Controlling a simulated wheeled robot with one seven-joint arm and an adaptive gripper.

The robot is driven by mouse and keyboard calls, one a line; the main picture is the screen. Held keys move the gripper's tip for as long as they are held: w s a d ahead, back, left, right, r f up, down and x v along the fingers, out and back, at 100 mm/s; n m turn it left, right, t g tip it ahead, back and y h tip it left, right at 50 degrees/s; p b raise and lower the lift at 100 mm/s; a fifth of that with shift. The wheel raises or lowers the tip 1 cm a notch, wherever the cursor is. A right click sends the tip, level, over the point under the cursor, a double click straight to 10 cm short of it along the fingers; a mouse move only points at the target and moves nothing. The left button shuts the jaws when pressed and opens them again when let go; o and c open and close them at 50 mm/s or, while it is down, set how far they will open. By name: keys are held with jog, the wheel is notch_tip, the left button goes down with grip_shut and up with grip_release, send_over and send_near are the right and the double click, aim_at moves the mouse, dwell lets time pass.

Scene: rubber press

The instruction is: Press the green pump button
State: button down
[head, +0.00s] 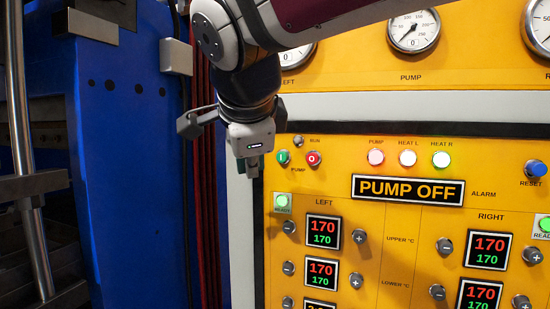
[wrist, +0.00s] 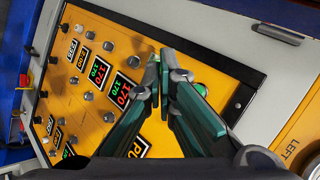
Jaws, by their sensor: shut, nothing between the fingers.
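The green pump button (head: 283,157) is at the upper left of the yellow panel in the head view, with a "PUMP" label below it. The red button (head: 313,158) sits just to its right. My gripper (head: 253,162) is in front of the panel's left edge, to the left of the green button, with a visible sideways gap in the picture. Its fingers point down in the head view. In the wrist view my gripper (wrist: 163,62) is shut and empty over the panel.
The yellow panel (head: 400,180) carries a "PUMP OFF" sign (head: 408,189), lit lamps, temperature displays and a blue reset button (head: 536,168). A blue press frame (head: 125,130) stands to the left. Red cables hang between the frame and the panel.

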aim_at(282, 157)
jog(key=w+d, duration=0.1)
jog(key=w, duration=0.1)
jog(key=w+d, duration=0.1)
jog(key=w, duration=0.2)
jog(key=w+d, duration=0.1)
jog(key=w, duration=0.2)
dwell(1.5)
jog(key=shift+w+d, duration=0.15)
jog(key=shift+w, duration=0.25)
jog(key=shift+w+d+b, duration=0.35)
jog(key=shift+w+b, duration=0.05)
jog(key=shift+w, duration=0.45)
dwell(1.1)
jog(key=shift+s, duration=0.1)
jog(key=shift+s+a, duration=0.25)
jog(key=shift+s, duration=0.35)
jog(key=shift+s+a, duration=0.25)
jog(key=shift+s, duration=0.3)
jog(key=shift+s, duration=0.15)
